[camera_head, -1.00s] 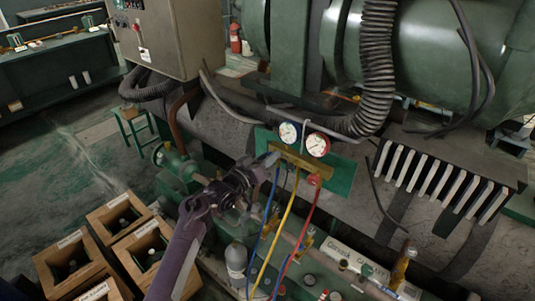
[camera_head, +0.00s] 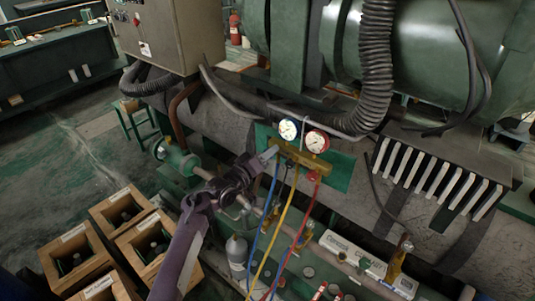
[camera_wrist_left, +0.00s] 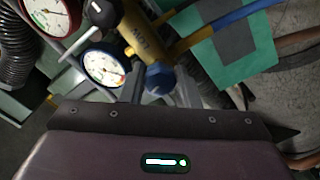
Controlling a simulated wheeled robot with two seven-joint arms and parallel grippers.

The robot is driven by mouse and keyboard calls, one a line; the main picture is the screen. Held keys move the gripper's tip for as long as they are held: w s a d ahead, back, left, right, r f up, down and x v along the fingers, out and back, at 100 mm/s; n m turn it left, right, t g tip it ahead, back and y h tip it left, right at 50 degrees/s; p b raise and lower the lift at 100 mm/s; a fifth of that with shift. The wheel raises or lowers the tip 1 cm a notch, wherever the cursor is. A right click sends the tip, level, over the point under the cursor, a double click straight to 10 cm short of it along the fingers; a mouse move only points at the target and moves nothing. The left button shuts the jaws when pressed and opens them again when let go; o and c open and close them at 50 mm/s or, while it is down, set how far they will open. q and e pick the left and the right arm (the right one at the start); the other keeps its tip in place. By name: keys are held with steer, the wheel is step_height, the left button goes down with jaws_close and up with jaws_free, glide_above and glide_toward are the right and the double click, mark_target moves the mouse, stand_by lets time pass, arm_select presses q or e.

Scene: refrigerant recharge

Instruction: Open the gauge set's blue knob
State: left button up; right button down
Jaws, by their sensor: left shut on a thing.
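The gauge set hangs in front of a green panel, with a brass manifold (camera_head: 303,155), a blue-rimmed gauge (camera_head: 288,130) and a red-rimmed gauge (camera_head: 317,142). My left gripper (camera_head: 269,154) reaches the left end of the manifold and covers the blue knob there in the head view. In the left wrist view the blue knob (camera_wrist_left: 160,77) sits between the two fingers of my left gripper (camera_wrist_left: 160,90), which are shut on it. The blue-rimmed gauge (camera_wrist_left: 103,68) is just left of the knob. A red knob (camera_head: 313,177) is at the manifold's other end. My right gripper is out of view.
Blue (camera_head: 263,225), yellow (camera_head: 280,232) and red (camera_head: 303,225) hoses hang below the manifold. A grey bottle (camera_head: 237,256) stands below my left arm. Wooden crates (camera_head: 163,273) stand at the lower left. A ribbed black hose (camera_head: 376,70) hangs at the upper right.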

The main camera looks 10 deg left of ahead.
arm_select(q)
steer(key=o, duration=1)
steer(key=shift+c, duration=0.2)
steer(key=shift+s, duration=0.1)
steer(key=b+v, duration=0.1)
steer(key=v, duration=0.6)
steer(key=shift+s+a, duration=0.25)
